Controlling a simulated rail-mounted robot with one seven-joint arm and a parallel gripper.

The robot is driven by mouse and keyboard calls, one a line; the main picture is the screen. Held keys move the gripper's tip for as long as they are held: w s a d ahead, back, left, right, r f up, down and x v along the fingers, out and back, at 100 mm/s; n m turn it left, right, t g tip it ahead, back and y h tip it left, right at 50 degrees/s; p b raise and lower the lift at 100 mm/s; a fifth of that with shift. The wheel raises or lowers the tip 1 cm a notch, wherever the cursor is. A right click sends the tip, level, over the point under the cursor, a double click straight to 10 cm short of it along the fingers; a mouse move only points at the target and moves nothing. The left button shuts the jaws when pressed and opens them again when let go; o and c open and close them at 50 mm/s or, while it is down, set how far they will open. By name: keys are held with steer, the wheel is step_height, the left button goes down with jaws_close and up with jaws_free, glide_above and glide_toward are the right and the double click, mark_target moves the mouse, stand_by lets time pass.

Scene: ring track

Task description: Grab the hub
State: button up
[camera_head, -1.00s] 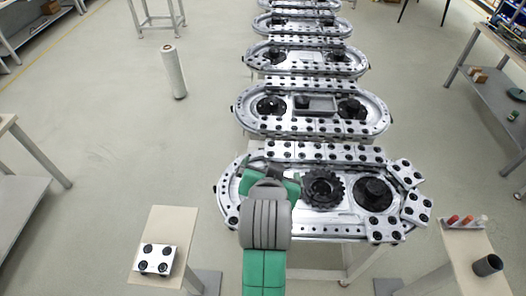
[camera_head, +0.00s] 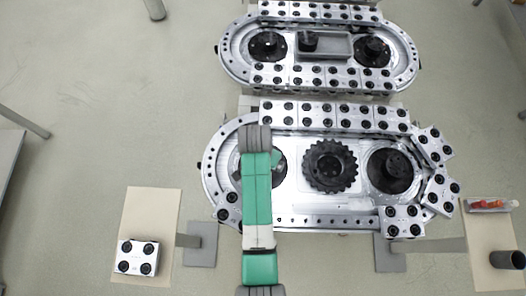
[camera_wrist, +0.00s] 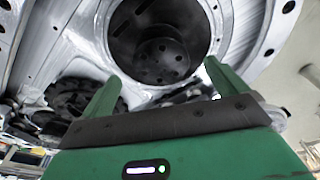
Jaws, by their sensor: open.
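A black round hub (camera_wrist: 162,52) with small holes in its face sits in a round recess of the metal track, in the wrist view. In the head view, the black hub (camera_head: 281,168) at the track's left end is mostly hidden by my arm. My gripper (camera_wrist: 162,72) is open, its two green fingers apart on either side of the hub's lower part, with nothing held. I cannot tell how much gap remains in depth. My fingers are hidden in the head view.
A toothed black sprocket (camera_head: 330,166) lies in the track's middle, and another black hub (camera_head: 391,171) at its right end. Studded silver blocks (camera_head: 339,115) line the back edge. A side stand (camera_head: 152,210) holds one block at left; another stand (camera_head: 488,240) is at right.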

steer(key=f, duration=0.5)
steer(key=shift+w+d, duration=0.15)
steer(key=shift+w, duration=0.2)
steer(key=c, duration=1.5)
